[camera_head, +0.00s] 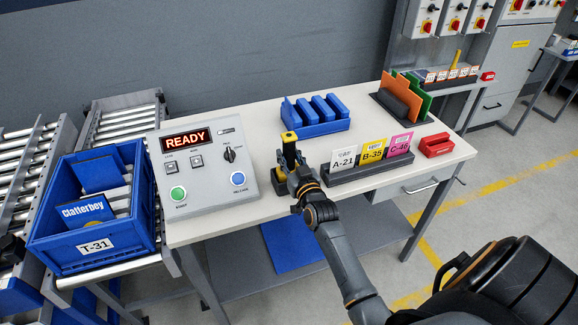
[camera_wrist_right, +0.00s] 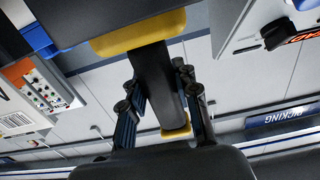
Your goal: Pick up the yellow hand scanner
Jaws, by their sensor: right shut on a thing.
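The yellow hand scanner (camera_head: 289,137) is yellow and black and stands upright near the front middle of the table. My right gripper (camera_head: 293,172) is shut on its dark handle. In the right wrist view the scanner's black handle (camera_wrist_right: 155,85) runs between the two fingers (camera_wrist_right: 163,105), with yellow parts above and below. The fingers and hand hide part of the handle. I cannot tell whether its lower end touches the table. My left gripper is not in view.
A control panel reading READY (camera_head: 209,165) stands left of the scanner. A rack with cards A-21, B-35 and C-46 (camera_head: 375,170) is close on the right. A blue holder (camera_head: 315,127) sits behind. A blue crate (camera_head: 62,245) rests on rollers at left.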

